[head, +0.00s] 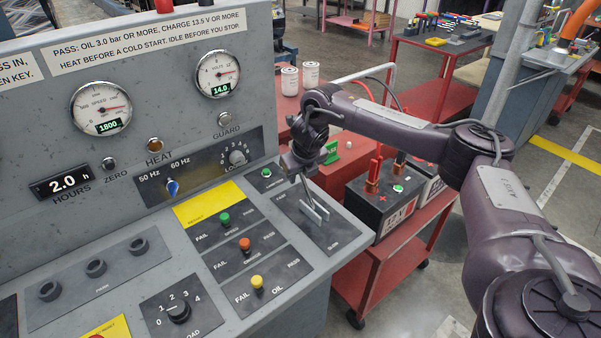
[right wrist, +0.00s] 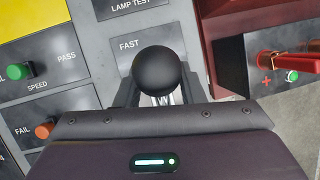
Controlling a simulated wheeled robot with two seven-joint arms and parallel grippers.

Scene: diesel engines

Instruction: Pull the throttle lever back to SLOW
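The throttle lever is a bright metal stem (head: 306,190) with a black ball knob (right wrist: 158,72). It rises from a slot between two pale rails (head: 315,213) on a dark plate at the console's right end. The stem leans to the far end, and the knob lies by the FAST label (right wrist: 130,44) in the right wrist view. The SLOW label (head: 347,245) is at the plate's near end. My right gripper (head: 305,165) is over the lever, its dark fingers against both sides of the knob. It hides the knob in the head view. My left gripper is out of view.
A red cart with a battery (head: 383,205) stands close on the right. The gauge panel (head: 150,110) rises behind.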

